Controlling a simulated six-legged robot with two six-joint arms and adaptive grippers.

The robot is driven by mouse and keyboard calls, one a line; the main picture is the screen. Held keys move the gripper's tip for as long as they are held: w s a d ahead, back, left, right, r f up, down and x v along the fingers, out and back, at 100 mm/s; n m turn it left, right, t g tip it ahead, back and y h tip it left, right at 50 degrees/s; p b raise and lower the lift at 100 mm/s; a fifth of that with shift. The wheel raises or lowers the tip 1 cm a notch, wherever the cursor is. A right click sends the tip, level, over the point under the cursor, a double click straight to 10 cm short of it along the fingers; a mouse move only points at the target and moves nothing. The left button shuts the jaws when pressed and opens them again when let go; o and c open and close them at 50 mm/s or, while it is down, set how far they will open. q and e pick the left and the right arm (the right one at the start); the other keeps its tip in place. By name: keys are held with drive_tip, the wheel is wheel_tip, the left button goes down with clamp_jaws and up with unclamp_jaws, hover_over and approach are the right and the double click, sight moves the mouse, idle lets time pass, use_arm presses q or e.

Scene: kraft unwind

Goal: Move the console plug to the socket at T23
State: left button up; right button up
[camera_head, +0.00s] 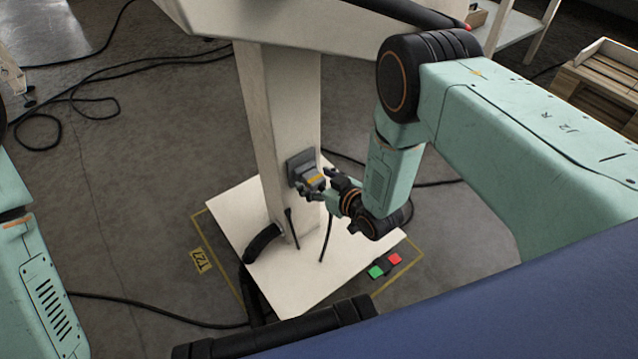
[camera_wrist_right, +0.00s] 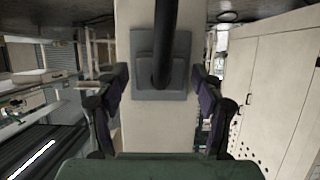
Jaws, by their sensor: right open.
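A grey socket box (camera_head: 297,160) is fixed low on a pale column. The console plug, a grey block with a yellow label (camera_head: 316,181), sits at the box. A black cable (camera_head: 326,240) hangs below it. In the right wrist view, the grey socket plate (camera_wrist_right: 178,90) shows between the fingers, with a thick black cable (camera_wrist_right: 166,30) running from the plug to the top edge. My right gripper (camera_head: 312,187) is open, with fingers either side of the plug; in the wrist view (camera_wrist_right: 160,105) they look apart from it. My left gripper is out of view; only my left arm shows.
The column stands on a white base plate (camera_head: 290,285) inside a yellow floor outline. A floor tag (camera_head: 199,260) appears to read T27. A green and red button pair (camera_head: 385,266) lies beside the plate. Black cables (camera_head: 75,95) cross the floor. A wooden pallet (camera_head: 600,90) stands right.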

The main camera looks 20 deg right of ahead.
drive_tip(key=shift+c, duration=0.4)
clamp_jaws()
idle(0.7)
drive_tip(key=shift+s, duration=0.15)
drive_tip(key=shift+s+d+p, duration=0.35)
drive_tip(key=shift+s+p, duration=0.15)
drive_tip(key=shift+s, duration=0.4)
drive_tip(key=shift+s+d+p, duration=0.35)
drive_tip(key=shift+s+p, duration=0.15)
drive_tip(key=shift+s, duration=0.45)
drive_tip(key=shift+s+d+p, duration=0.35)
drive_tip(key=shift+s+p, duration=0.15)
drive_tip(key=shift+s, duration=0.4)
